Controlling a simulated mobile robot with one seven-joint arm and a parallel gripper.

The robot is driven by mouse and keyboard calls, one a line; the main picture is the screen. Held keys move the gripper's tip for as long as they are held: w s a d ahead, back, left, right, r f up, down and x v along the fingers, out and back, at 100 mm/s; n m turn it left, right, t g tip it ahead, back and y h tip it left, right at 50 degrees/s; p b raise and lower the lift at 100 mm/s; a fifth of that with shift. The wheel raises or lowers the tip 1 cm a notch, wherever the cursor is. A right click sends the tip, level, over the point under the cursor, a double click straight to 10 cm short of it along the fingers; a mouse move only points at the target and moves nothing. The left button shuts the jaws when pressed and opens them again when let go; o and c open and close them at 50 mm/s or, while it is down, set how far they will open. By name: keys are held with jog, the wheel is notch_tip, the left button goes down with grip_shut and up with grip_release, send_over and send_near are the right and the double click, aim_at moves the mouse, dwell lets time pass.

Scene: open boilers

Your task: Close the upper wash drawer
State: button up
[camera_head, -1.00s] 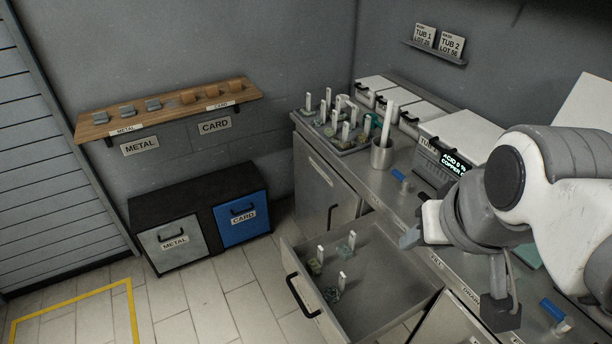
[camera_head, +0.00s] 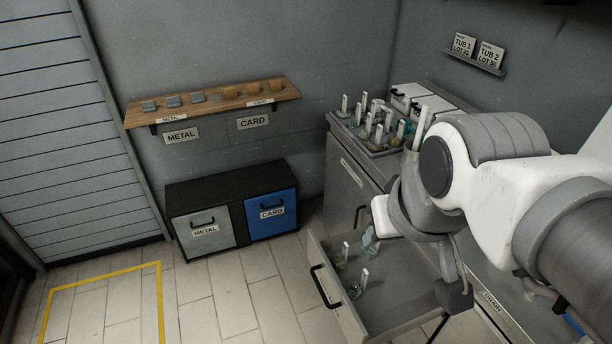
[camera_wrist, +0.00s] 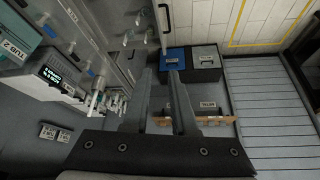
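A grey metal drawer (camera_head: 405,290) stands pulled out from under the counter, with its black bar handle (camera_head: 322,287) on the front. Several small pieces with white upright tags (camera_head: 364,278) are inside it. The drawer handle also shows at the top of the wrist view (camera_wrist: 163,28).
The counter holds a tray (camera_head: 375,150) of tagged pieces and white boxes. Metal (camera_head: 204,232) and card (camera_head: 271,214) bins stand against the wall, under a wooden shelf (camera_head: 215,102). The tiled floor (camera_head: 255,300) left of the drawer is clear. My arm hides much of the counter.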

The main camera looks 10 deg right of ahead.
jog(key=w+f+n+b, duration=0.1)
jog(key=f+b, duration=0.1)
jog(key=f, duration=0.1)
jog(key=w+f+n+g+h+b, duration=0.1)
jog(key=f+b, duration=0.1)
jog(key=f, duration=0.1)
jog(key=w+f+n+g+b, duration=0.1)
jog(key=f+b, duration=0.1)
jog(key=shift+w+a+f+n+h+b, duration=0.2)
jog(key=shift+w+f+n+h+b, duration=0.1)
jog(key=shift+w+f+n+b, duration=0.1)
grip_shut()
jog(key=w+a+f+n+h+b, duration=0.2)
jog(key=w+a+f+n+b, duration=0.35)
jog(key=f, duration=0.75)
jog(key=w+a+f+n+g+h+b, duration=0.1)
jog(key=w+a+f+n+h+b, duration=0.35)
jog(key=f+b, duration=0.65)
jog(key=w+a+f+n+h+b, duration=0.1)
jog(key=w+a+f+n+b, duration=0.35)
jog(key=f, duration=1.15)
jog(key=n+b, duration=0.3)
jog(key=b, duration=0.2)
send_near(330, 296)
jog(key=shift+m+y, duration=0.25)
jog(key=x, duration=0.5)
jog(key=shift+s+a+f, duration=0.1)
jog(key=shift+a+f, duration=0.05)
jog(key=shift+d, duration=0.6)
